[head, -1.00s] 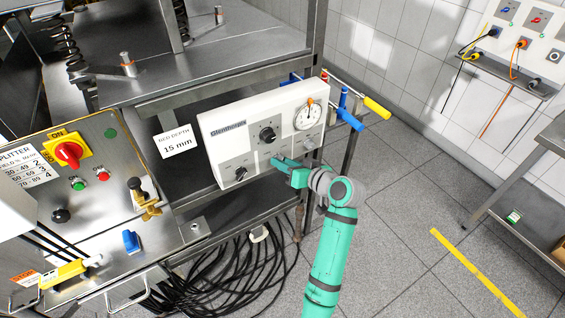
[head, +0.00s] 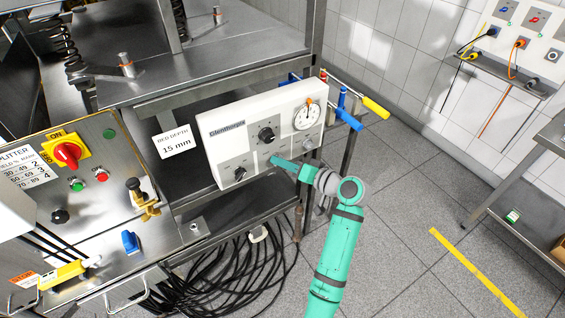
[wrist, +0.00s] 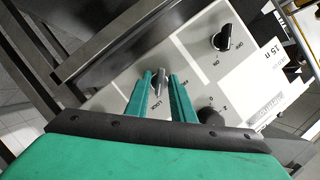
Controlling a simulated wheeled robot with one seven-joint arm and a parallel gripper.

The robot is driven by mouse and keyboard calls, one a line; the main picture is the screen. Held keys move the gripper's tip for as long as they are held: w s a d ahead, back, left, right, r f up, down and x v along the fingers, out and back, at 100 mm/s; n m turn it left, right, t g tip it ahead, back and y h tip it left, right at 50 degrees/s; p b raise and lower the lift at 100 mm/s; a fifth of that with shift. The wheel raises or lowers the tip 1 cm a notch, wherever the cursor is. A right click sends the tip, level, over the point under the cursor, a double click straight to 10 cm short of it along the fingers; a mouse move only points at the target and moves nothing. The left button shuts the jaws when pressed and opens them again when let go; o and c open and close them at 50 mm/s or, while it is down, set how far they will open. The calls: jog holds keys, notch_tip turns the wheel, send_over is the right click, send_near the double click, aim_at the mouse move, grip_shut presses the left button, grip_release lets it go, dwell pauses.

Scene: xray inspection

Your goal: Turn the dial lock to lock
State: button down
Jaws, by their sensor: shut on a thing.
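The dial lock (wrist: 160,79) is a small grey knob on the white control panel (head: 222,152), with the word LOCK printed beside it in the wrist view. My green gripper (wrist: 160,84) has one finger on each side of the knob and is shut on it. Another label by the right finger is partly covered. In the head view my gripper (head: 275,161) reaches the panel's lower middle from the right, and its fingers hide the dial.
On the same panel are a lower-left black knob (head: 240,173), a larger black knob (head: 266,134) and a round gauge (head: 307,115). A blue-handled valve (head: 346,117) and yellow handle (head: 376,108) stick out at right. Black cables (head: 240,280) hang below.

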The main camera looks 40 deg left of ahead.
jog(key=shift+w+d, duration=0.15)
jog(key=c, duration=1.8)
grip_release()
jog(key=shift+c, duration=0.2)
jog(key=v, duration=1)
jog(key=shift+d+r, duration=0.2)
jog(key=shift+d, duration=0.15)
